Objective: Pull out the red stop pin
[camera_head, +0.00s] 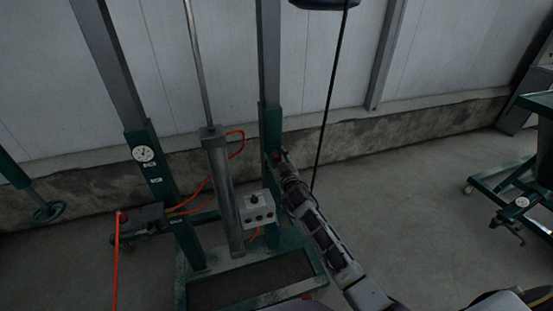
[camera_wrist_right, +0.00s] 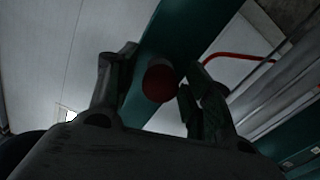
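The red stop pin (camera_wrist_right: 159,82) shows as a round red knob against a green post (camera_wrist_right: 166,42) in the right wrist view. My right gripper (camera_wrist_right: 150,88) has its two fingers apart, one on each side of the knob. A gap shows on the left of the knob, and the right fingertip is close to it; I cannot tell whether it touches. In the head view the pin (camera_head: 277,156) is a small red spot on the right green post (camera_head: 271,130), at the tip of my right gripper (camera_head: 283,160). My left gripper is not in view.
The green frame holds a grey cylinder (camera_head: 222,185), a control box (camera_head: 257,208) with knobs and orange hoses. A gauge (camera_head: 144,154) sits on the left post. A black cable (camera_head: 330,110) hangs near my right arm. Floor to the right is clear up to a green cart (camera_head: 520,203).

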